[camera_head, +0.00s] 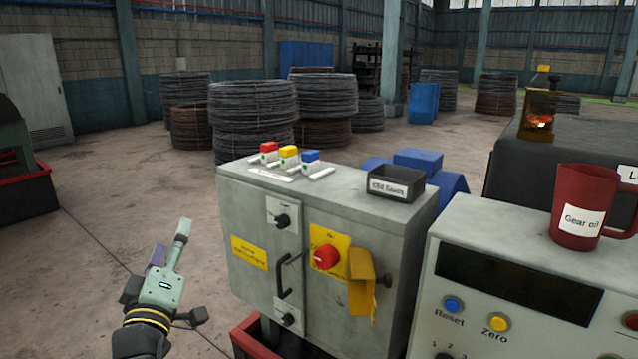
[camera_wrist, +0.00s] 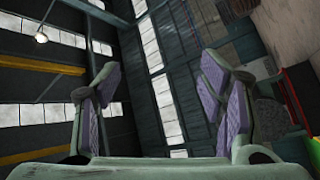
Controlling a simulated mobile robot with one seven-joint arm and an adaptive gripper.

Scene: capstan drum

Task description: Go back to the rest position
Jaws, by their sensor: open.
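My gripper (camera_head: 172,250) is at the lower left in the head view, in free air to the left of the grey electrical cabinet (camera_head: 262,226). It points upward and touches nothing there. In the wrist view my gripper (camera_wrist: 160,95) shows its two fingers with purple pads standing wide apart, with nothing between them. Behind the fingers the wrist view shows the hall's roof and windows.
The cabinet carries red, yellow and blue-topped items (camera_head: 290,156) and a labelled black tray (camera_head: 396,183). A red rotary switch (camera_head: 326,257) and a yellow cloth (camera_head: 361,283) are on its front. A control panel (camera_head: 520,270) and a red jug (camera_head: 582,205) stand right. Floor at left is open.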

